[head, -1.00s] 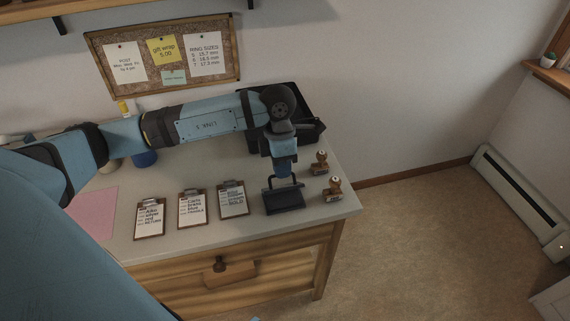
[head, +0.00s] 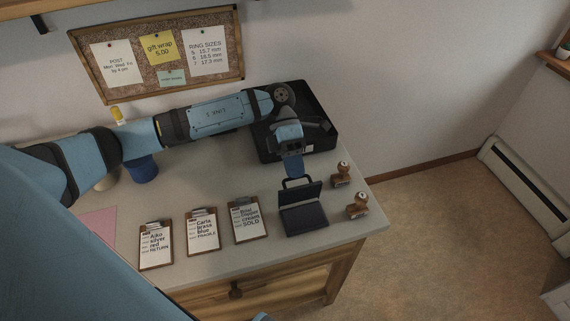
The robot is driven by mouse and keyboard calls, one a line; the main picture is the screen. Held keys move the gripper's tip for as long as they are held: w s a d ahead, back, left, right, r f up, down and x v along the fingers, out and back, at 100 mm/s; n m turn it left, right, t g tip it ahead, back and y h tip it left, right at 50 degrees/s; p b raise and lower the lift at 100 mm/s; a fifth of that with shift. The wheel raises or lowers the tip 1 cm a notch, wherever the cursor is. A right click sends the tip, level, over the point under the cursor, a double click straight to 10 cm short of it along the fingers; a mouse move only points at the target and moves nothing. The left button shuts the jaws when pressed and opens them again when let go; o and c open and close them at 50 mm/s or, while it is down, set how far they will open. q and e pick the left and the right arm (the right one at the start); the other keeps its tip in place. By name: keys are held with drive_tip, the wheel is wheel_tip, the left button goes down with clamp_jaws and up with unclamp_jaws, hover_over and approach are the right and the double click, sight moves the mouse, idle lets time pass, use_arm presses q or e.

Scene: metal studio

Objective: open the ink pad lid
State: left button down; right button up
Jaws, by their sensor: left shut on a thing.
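The ink pad (head: 305,217) is a dark, flat, square case on the right part of the counter, near its front edge. Its lid (head: 301,194) stands tilted up at the back, so the dark inside of the base shows. A thin loop handle rises from the lid. My left gripper (head: 295,178) comes down from behind and is shut on the lid's handle; the fingertips are small and partly hidden. My right gripper is not in view.
Two wooden stamps (head: 342,175) (head: 357,206) stand just right of the pad. Several clipboards lie to its left, the nearest one (head: 248,219) close by. A black open box (head: 321,140) sits behind, under my left arm. A blue cup (head: 143,170) stands farther left.

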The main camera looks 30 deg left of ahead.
use_arm(q)
drive_tip(key=shift+w+a+f+h, duration=0.15)
drive_tip(key=shift+w+f+h, duration=0.1)
drive_tip(key=shift+h, duration=0.15)
drive_tip(key=shift+a+f+b, duration=0.15)
drive_tip(key=shift+a+b, duration=0.05)
drive_tip(key=shift+b, duration=0.2)
drive_tip(key=shift+w+a+f, duration=0.15)
drive_tip(key=shift+w+a+f+g+b, duration=0.1)
drive_tip(key=shift+f+g+b, duration=0.2)
drive_tip(key=shift+b, duration=0.15)
drive_tip(key=shift+w+a+f, duration=0.1)
drive_tip(key=shift+a+f, duration=0.05)
drive_tip(key=shift+f, duration=0.05)
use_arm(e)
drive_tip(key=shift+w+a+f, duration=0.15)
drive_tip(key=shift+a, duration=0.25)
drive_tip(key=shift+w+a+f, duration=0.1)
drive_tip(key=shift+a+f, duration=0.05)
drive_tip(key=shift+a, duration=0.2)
use_arm(q)
drive_tip(key=c, duration=1.3)
unclamp_jaws()
drive_tip(key=shift+o, duration=0.3)
